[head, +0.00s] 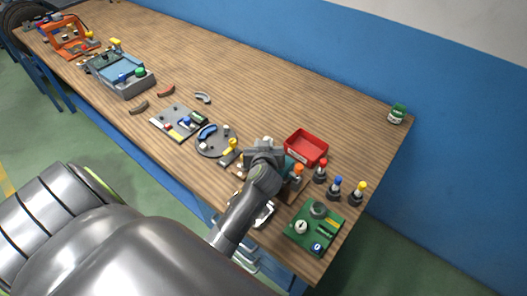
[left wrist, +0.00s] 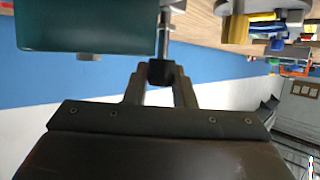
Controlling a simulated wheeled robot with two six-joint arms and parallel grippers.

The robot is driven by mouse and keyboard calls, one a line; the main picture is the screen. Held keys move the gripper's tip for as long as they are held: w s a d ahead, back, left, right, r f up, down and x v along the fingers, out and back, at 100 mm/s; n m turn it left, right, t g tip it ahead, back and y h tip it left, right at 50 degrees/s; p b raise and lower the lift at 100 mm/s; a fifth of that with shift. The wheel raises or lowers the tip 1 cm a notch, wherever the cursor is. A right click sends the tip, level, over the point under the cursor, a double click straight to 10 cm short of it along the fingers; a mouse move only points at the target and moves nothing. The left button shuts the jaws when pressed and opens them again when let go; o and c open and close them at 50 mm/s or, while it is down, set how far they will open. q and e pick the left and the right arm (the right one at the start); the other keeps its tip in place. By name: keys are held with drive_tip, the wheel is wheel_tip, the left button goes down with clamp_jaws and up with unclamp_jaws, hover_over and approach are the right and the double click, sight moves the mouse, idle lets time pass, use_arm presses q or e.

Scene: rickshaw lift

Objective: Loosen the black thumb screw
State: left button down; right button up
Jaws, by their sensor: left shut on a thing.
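The black thumb screw (left wrist: 163,73) shows in the left wrist view as a small dark knob on a metal shaft. My left gripper (left wrist: 160,82) is shut on it, with a finger on each side. A teal block (left wrist: 85,28) is beside the shaft in that view. In the head view my left gripper (head: 266,148) is over the front part of the bench, beside the red bin, and my own wrist hides the screw. My right gripper is in neither view.
On the wooden bench (head: 250,95), a red bin (head: 306,148) stands just right of my gripper. Several screwdriver-like tools with coloured tops stand nearby, with a green board (head: 316,228) in front. A round grey plate (head: 215,147) lies left. The bench's back middle is clear.

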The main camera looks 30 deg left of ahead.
use_arm(q)
drive_tip(key=shift+n+g+y+b, duration=0.5)
drive_tip(key=shift+n+b, duration=0.1)
drive_tip(key=shift+b, duration=0.05)
drive_tip(key=c, duration=1.2)
unclamp_jaws()
